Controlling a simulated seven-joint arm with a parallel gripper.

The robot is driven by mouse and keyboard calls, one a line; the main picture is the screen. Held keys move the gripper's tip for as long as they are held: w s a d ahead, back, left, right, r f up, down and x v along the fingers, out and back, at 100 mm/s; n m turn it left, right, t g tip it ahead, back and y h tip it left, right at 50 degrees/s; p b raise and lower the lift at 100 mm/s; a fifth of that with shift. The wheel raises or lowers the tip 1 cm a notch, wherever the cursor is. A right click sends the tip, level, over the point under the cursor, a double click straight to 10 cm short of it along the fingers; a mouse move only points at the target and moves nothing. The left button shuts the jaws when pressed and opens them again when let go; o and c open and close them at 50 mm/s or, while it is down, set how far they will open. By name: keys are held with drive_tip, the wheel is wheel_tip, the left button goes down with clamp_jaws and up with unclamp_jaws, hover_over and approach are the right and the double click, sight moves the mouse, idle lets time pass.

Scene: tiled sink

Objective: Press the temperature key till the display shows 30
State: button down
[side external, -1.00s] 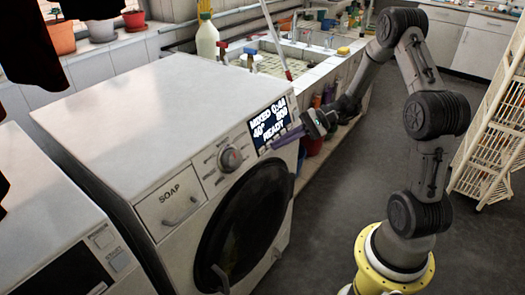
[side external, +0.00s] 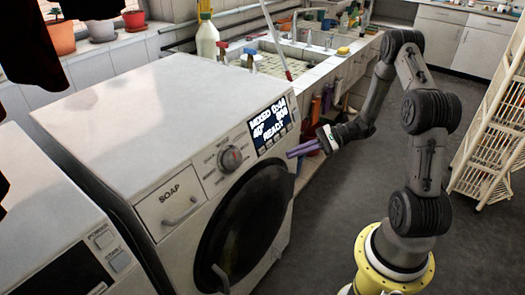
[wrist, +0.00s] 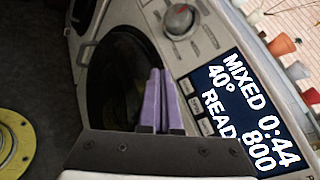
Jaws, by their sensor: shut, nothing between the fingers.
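The washing machine's display (side external: 268,128) is lit on the right of its front panel. In the wrist view the display (wrist: 240,110) reads MIXED 0:44, 40°, 800 and READY, partly cut off by my gripper. A row of small keys (wrist: 195,106) runs along the display's lower edge; their labels are too small to read. My gripper (side external: 290,154), with purple fingers, is shut and empty in front of the machine, below the display and apart from the keys. The wrist view shows the fingertips (wrist: 160,73) over the dark door, beside the key row.
The round dial (side external: 230,158) and soap drawer (side external: 170,203) are left of the display. The round door (side external: 240,225) is below. A tiled sink (side external: 282,65) stands behind, and a white rack (side external: 495,130) on the right. The floor between is clear.

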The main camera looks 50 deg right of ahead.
drive_tip(key=w+f, duration=0.2)
drive_tip(key=w, duration=0.5)
drive_tip(key=shift+w+f, duration=0.15)
drive_tip(key=shift+f, duration=0.05)
idle(1.9)
drive_tip(key=shift+w+f, duration=0.15)
drive_tip(key=shift+w, duration=0.2)
drive_tip(key=shift+w+f, duration=0.1)
drive_tip(key=shift+w, duration=0.25)
idle(0.6)
drive_tip(key=shift+s, duration=0.15)
drive_tip(key=shift+s+r, duration=0.25)
drive_tip(key=shift+s, duration=0.35)
drive_tip(key=shift+s+r, duration=0.25)
drive_tip(key=shift+s, duration=0.55)
drive_tip(key=shift+s+r, duration=0.3)
drive_tip(key=shift+s, duration=0.5)
drive_tip(key=shift+s+r, duration=0.25)
drive_tip(key=shift+s, duration=0.55)
idle(0.8)
